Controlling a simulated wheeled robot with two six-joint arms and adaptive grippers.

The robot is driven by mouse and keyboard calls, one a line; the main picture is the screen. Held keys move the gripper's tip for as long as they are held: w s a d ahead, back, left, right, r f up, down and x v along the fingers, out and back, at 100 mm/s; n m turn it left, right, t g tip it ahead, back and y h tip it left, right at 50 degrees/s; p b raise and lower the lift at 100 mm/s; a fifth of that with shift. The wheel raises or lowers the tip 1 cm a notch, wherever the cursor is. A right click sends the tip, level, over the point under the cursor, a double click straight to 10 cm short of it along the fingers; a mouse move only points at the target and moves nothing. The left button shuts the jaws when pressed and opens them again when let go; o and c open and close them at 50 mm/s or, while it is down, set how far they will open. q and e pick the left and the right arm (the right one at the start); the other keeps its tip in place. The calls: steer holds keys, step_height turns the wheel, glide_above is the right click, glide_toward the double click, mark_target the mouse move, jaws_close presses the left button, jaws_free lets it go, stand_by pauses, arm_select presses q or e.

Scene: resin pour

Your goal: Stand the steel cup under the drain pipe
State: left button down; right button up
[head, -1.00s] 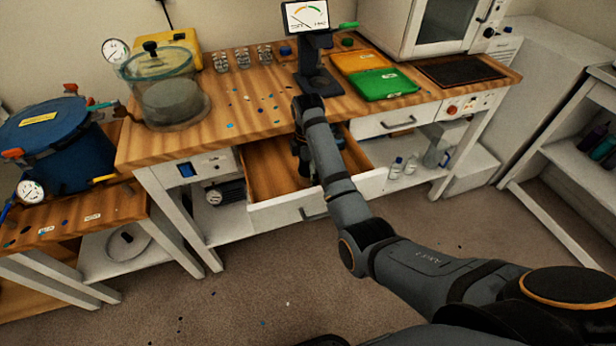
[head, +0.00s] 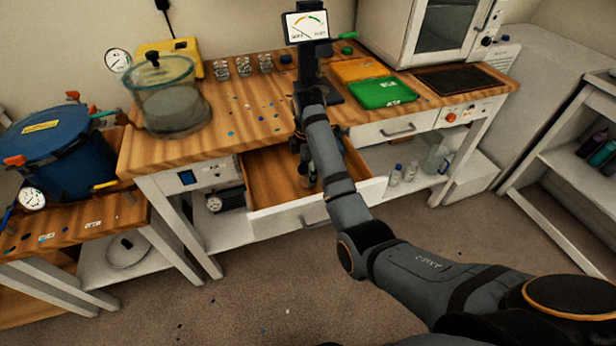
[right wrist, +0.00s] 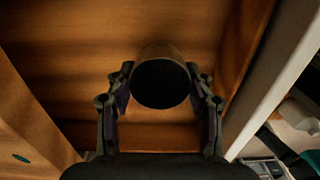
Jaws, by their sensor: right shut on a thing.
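The steel cup (right wrist: 162,84) shows in the right wrist view as a round, dark-mouthed vessel between my fingers, over the wooden drawer floor. My right gripper (right wrist: 160,72) is shut on it, with one finger on each side. In the head view my right gripper (head: 309,172) reaches down into the open drawer (head: 268,180), and my own arm hides most of it and the cup. I cannot tell whether the cup touches the drawer floor. I cannot clearly make out the drain pipe. My left gripper is not in view.
A blue tank (head: 58,150) with a yellow handle (head: 104,185) stands on the lower left bench.

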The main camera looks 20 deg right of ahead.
step_height(320, 180, up, 8)
steer(key=p, duration=0.6)
